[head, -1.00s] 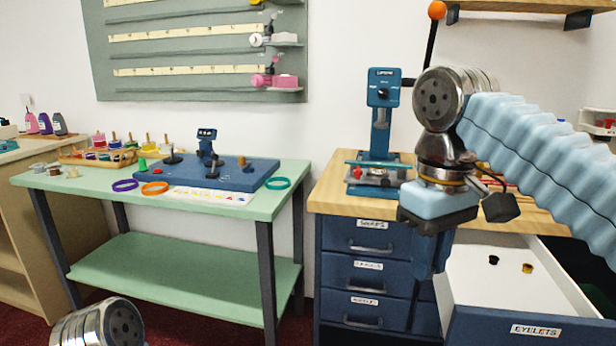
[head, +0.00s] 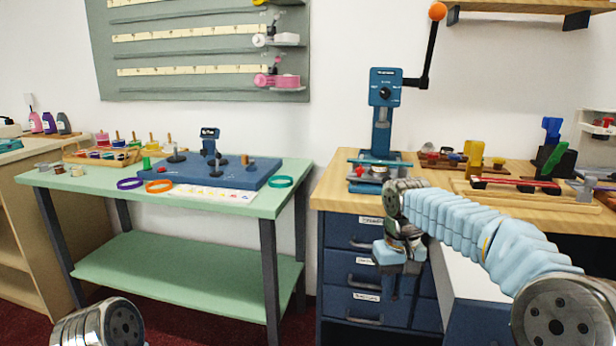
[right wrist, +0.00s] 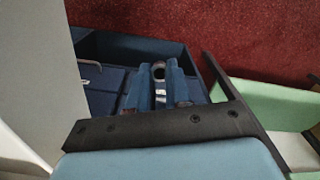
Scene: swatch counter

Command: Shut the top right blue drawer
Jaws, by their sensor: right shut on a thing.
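The top right blue drawer (head: 465,322) stands pulled out at the lower right of the head view, its white inside partly showing. My right arm hides most of it, including its label and handle. My right gripper (head: 392,288) hangs fingers down, just left of this drawer and in front of the left drawer column. In the right wrist view its blue fingers (right wrist: 158,82) are close together, shut on a small silvery piece (right wrist: 160,88) with a dark round spot; I cannot tell what it is. My left gripper is out of view.
The blue cabinet (head: 338,268) has a left column of shut drawers with grey handles. A press (head: 384,115) and wooden trays stand on its wooden top. A green table (head: 95,195) with a blue board stands to the left. Red floor lies between.

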